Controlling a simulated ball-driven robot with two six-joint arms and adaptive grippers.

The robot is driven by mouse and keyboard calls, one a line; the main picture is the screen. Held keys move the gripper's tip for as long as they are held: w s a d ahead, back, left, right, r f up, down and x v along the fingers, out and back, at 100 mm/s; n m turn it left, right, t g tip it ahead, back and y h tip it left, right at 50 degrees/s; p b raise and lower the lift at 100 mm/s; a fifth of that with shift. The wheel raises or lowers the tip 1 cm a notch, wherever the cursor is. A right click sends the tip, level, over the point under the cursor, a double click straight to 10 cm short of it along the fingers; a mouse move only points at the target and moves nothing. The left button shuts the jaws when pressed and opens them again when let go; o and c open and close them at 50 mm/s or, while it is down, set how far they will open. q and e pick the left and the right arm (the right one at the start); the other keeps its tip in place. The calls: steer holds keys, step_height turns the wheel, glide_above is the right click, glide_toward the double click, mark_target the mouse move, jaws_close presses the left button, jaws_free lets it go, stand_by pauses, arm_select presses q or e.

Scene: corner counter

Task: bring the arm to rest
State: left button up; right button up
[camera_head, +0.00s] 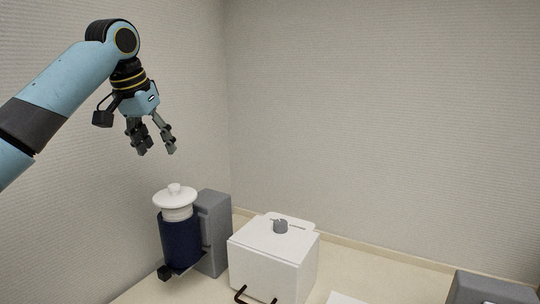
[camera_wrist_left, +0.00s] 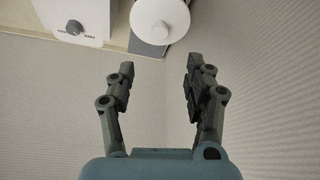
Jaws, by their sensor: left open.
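My left gripper (camera_head: 157,151) hangs from the blue arm at the upper left of the head view, fingers pointing down. It is open and empty, with its fingers apart in the left wrist view (camera_wrist_left: 158,70). It is in the air above a dark blue canister (camera_head: 179,240) with a white knobbed lid (camera_head: 175,196), and touches nothing. The round white lid also shows at the top of the left wrist view (camera_wrist_left: 160,20). My right gripper is not in either view.
The canister stands against a grey block (camera_head: 214,232). A white box (camera_head: 270,262) with a grey knob and brown handles stands to the right on the pale counter (camera_head: 385,277). A grey object (camera_head: 490,288) sits at the lower right. Textured walls meet behind.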

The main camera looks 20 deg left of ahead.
arm_select(q)
steer(key=s+d+f+m, duration=0.1)
steer(key=s+d+f, duration=0.45)
steer(key=f, duration=0.35)
steer(key=s+d+f+m, duration=0.2)
steer(key=s+d+f, duration=0.3)
steer(key=d+f, duration=0.3)
steer(key=s+d+f, duration=0.3)
steer(key=s+d, duration=0.1)
steer(key=s, duration=0.5)
steer(key=s+d+f, duration=0.2)
steer(key=s+d, duration=0.1)
steer(key=s, duration=0.6)
step_height(320, 180, down, 39)
steer(key=s+a+g+b, duration=0.2)
steer(key=s+a+b, duration=0.1)
steer(key=b, duration=1)
steer(key=s+f+b, duration=0.3)
steer(key=s+f, duration=0.3)
steer(key=f, duration=0.3)
steer(key=s+f+g+b, duration=0.1)
steer(key=s+f+b, duration=0.3)
steer(key=f, duration=0.5)
steer(key=s+f+b, duration=0.4)
steer(key=s+f, duration=0.4)
steer(key=f, duration=0.2)
steer(key=shift+s+a+n+g, duration=0.2)
steer(key=shift+a+n+g, duration=0.1)
